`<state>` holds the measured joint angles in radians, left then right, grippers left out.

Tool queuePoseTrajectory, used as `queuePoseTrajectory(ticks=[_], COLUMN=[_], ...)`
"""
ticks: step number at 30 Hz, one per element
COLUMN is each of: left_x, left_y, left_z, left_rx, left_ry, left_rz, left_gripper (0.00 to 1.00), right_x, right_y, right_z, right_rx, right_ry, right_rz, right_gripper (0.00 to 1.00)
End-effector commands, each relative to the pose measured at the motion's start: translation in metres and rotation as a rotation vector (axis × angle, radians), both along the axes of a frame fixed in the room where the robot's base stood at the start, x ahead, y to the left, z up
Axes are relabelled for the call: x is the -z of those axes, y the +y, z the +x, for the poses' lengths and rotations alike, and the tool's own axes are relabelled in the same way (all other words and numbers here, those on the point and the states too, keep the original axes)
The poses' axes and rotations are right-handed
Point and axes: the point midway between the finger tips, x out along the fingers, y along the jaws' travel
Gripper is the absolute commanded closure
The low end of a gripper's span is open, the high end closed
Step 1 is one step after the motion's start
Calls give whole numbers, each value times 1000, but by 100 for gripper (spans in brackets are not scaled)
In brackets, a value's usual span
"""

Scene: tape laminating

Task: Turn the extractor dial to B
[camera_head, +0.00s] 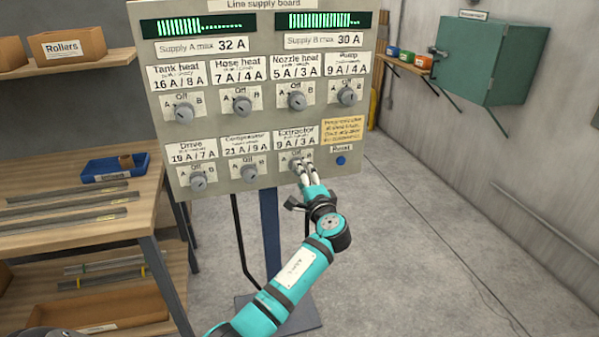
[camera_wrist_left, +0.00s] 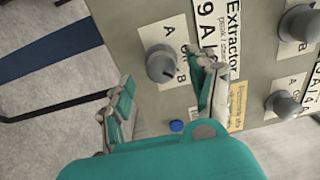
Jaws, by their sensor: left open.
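The extractor dial (camera_wrist_left: 162,66) is a grey round knob on the supply board (camera_head: 232,75), with A, Off and B marked around it. In the head view it is mostly hidden by my left gripper (camera_head: 303,172) at the lower right of the board. In the wrist view my left gripper (camera_wrist_left: 164,88) is open, with one finger to each side of the dial. Clear space shows between the dial and the left finger; whether the right finger touches it I cannot tell. My right gripper is not in view.
A blue reset button (camera_head: 340,160) sits right of the extractor dial. A workbench (camera_head: 75,232) stands left; open floor (camera_head: 430,240) lies right.

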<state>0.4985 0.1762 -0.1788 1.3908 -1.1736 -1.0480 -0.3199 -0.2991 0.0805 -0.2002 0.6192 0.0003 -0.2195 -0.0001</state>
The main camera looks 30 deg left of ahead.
Motion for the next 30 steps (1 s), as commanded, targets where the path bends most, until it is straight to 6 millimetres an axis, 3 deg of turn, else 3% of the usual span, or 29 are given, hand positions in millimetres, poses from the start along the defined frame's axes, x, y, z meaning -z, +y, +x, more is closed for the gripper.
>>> queuePoseTrajectory(ticks=[6, 12, 30], left_x=[2, 2, 2], left_y=[-38, -58, -63], left_z=[-30, -48, -52], left_rx=[3, 1, 0], left_ry=[1, 1, 0], left_rz=[-2, 0, 0], left_gripper=[41, 41, 41], right_x=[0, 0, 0], right_y=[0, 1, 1], right_z=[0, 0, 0], right_rx=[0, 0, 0], right_ry=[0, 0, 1], right_rz=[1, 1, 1], right_gripper=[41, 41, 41])
